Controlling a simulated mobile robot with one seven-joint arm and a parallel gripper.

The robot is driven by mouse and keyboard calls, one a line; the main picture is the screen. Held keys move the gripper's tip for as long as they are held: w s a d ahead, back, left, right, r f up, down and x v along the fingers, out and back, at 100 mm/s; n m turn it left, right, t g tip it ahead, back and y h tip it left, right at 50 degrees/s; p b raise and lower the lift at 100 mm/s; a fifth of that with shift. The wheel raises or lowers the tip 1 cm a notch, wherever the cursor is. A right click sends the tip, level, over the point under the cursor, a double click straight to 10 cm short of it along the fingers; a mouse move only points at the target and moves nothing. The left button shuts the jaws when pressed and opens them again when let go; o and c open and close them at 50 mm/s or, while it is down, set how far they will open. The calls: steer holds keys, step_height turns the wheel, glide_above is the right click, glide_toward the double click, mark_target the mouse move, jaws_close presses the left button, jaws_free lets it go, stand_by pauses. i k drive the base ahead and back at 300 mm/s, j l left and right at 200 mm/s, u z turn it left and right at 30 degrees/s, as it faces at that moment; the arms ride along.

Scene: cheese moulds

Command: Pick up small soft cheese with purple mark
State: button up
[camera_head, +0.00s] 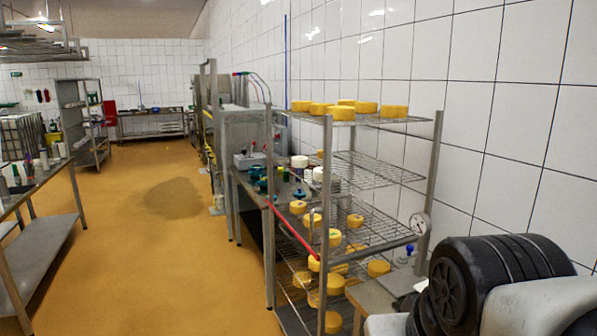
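Several small round yellow cheeses sit on a metal wire rack against the right wall. One cheese (355,220) lies on a middle shelf, and another cheese (379,267) lies lower at the right. Some, such as a cheese (334,237) near the rack's front, seem to have a mark on the face. The marks are too small to tell their colour, so I cannot pick out a purple one. Larger yellow cheeses (366,108) rest on the top shelf. Rack posts and wires partly hide the lower cheeses. My gripper is not in view.
The wire rack (437,150) has upright posts and a red bar (291,232) across its left side. A steel table (45,185) stands at the left. The yellow floor (150,255) between is open. Black and grey bulky parts, which I cannot identify, fill the lower right.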

mark_target(317, 172)
steer(key=i+j+z, duration=0.2)
steer(key=i+j, duration=0.45)
steer(key=i+j+z, duration=0.15)
steer(key=i+j, duration=0.6)
steer(key=i+j+z, duration=0.2)
steer(key=i+j, duration=0.45)
steer(key=j, duration=0.15)
